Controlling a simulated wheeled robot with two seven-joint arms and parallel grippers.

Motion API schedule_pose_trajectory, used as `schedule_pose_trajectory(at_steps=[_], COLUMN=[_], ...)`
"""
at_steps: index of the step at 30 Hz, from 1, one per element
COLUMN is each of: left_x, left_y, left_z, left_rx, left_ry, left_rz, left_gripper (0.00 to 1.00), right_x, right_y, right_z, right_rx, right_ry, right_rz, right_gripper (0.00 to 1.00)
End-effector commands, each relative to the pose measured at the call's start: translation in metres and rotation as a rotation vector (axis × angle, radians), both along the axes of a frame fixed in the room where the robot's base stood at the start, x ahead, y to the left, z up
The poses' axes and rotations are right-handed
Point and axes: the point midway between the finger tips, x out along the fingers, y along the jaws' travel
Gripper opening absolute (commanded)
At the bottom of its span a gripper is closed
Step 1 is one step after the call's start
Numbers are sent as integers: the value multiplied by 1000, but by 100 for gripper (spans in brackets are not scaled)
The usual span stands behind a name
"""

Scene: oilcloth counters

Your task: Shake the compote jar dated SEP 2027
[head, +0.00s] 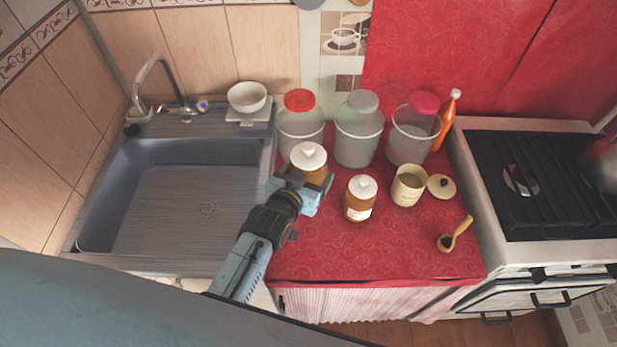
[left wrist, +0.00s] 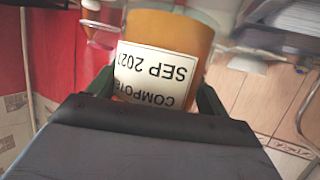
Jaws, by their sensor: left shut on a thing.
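My left gripper (head: 306,191) is shut on an amber jar with a white lid (head: 309,156), at the left part of the red counter. In the left wrist view the held jar (left wrist: 198,45) fills the space between the fingers. Its white label (left wrist: 155,75) appears upside down and reads COMPOTE, SEP 202-, with the last digit cut off. In the head view my gripper hides the jar's lower part, so I cannot tell whether it touches the counter. A second amber jar with a white lid (head: 360,198) stands to the right; its label is too small to read. My right gripper is not in view.
Three large containers with red (head: 300,118), grey (head: 360,130) and pink (head: 415,130) lids stand behind. A cream pot (head: 408,186), its lid (head: 442,187), a wooden scoop (head: 456,234) and an orange bottle (head: 446,120) are right. The sink (head: 180,205) is left, the stove (head: 540,180) far right.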

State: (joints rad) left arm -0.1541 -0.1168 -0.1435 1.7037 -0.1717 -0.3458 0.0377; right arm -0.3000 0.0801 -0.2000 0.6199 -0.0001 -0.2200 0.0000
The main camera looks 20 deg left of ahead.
Motion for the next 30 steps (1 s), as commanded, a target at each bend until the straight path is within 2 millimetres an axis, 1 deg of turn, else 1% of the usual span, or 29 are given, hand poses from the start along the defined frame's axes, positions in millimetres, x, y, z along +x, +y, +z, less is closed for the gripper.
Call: schedule_pose_trajectory(at_steps=[1,8,9,10,12,15,18,25,26,28,30], left_x=[2,2,2,2,2,1,1,1,1,1,1], left_y=[0,0,0,0,0,0,0,0,0,0,0], left_z=[17,48,65,73,81,89,92,89,86,73,57], left_rx=[-2,-2,-3,-3,-1,-1,-1,-1,-1,-1,-1], left_ry=[-9,-10,-15,-14,-14,-9,-8,-8,-7,-5,-5], left_rz=[0,0,0,0,1,1,0,0,0,0,0], left_gripper=[29,29,29,29,29,29,29,29,29,29,29], right_x=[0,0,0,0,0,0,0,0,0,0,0], right_y=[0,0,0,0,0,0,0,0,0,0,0], right_z=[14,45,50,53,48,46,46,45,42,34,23], right_rx=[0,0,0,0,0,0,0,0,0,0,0], right_ry=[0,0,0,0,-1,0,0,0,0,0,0], right_rz=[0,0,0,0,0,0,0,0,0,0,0], right_gripper=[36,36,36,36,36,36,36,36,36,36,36])
